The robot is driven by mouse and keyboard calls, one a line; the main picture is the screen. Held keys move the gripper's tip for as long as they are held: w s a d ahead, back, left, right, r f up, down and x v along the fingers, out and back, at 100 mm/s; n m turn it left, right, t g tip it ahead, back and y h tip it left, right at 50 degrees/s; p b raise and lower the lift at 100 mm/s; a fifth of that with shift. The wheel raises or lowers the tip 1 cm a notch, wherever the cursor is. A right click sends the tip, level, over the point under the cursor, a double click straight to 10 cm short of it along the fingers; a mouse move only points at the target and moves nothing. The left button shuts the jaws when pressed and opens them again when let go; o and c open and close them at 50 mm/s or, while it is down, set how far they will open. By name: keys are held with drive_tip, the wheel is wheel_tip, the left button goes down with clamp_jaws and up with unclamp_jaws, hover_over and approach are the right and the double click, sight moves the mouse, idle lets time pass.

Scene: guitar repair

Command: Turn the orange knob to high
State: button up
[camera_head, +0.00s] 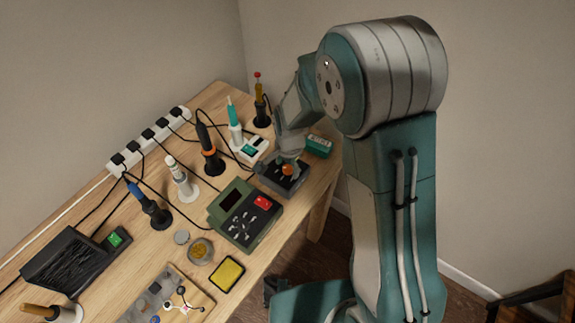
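The orange knob (288,170) sits on top of a small dark box (272,180) near the right edge of the wooden workbench. My arm reaches in from the right, and my gripper (290,158) points down right at the knob, just behind or around it. The view is too small to tell whether the fingers touch the knob or how far apart they are. The knob's pointer and any markings on the box cannot be made out.
A green device with a red button (262,202) stands left of the dark box. A teal box (319,146) lies close behind on the right. Soldering irons in stands, including an orange-and-black one (207,146), and a power strip (148,137) with cables fill the back.

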sight(289, 169)
wheel_tip(289, 169, up, 12)
drive_tip(key=shift+s+d, duration=0.15)
drive_tip(key=shift+s, duration=0.05)
idle(0.5)
idle(0.4)
drive_tip(key=s+d+r+n+t, duration=0.2)
drive_tip(key=s+d+r+n, duration=0.2)
drive_tip(key=s, duration=0.5)
drive_tip(key=s+d+r+n+t, duration=0.3)
drive_tip(key=s+d+r+n, duration=0.2)
drive_tip(key=s+d+r, duration=0.4)
drive_tip(key=shift+s+r+n, duration=0.3)
drive_tip(key=shift+s+r, duration=0.2)
drive_tip(key=shift+r, duration=0.45)
